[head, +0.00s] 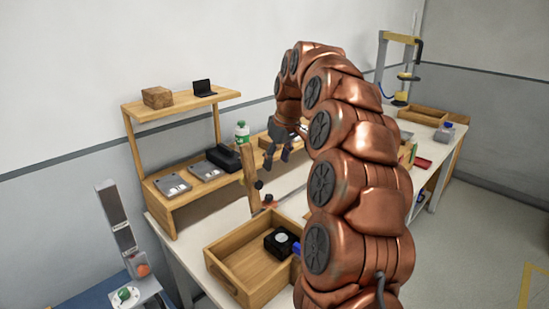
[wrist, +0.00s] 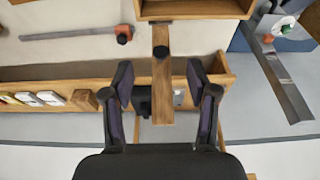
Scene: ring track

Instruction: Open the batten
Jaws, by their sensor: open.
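The batten looks to be the upright wooden strip (head: 250,178) behind the wooden tray on the bench, with a dark knob near its lower part. In the wrist view the wooden strip (wrist: 162,88) runs between my fingers, with a round dark knob (wrist: 161,52) on it. My gripper (head: 277,156) is open and empty, fingers pointing down, just right of the strip in the head view. In the wrist view my gripper (wrist: 160,76) has one finger on each side of the strip, with gaps. How far the strip lies beyond the fingertips is unclear.
An open wooden tray (head: 232,273) holds a black box (head: 282,242). A wooden shelf (head: 178,107) stands behind, with a green-capped bottle (head: 242,133) and a black case (head: 223,157) on its lower board. A metal bar (wrist: 70,34) with an orange end lies nearby.

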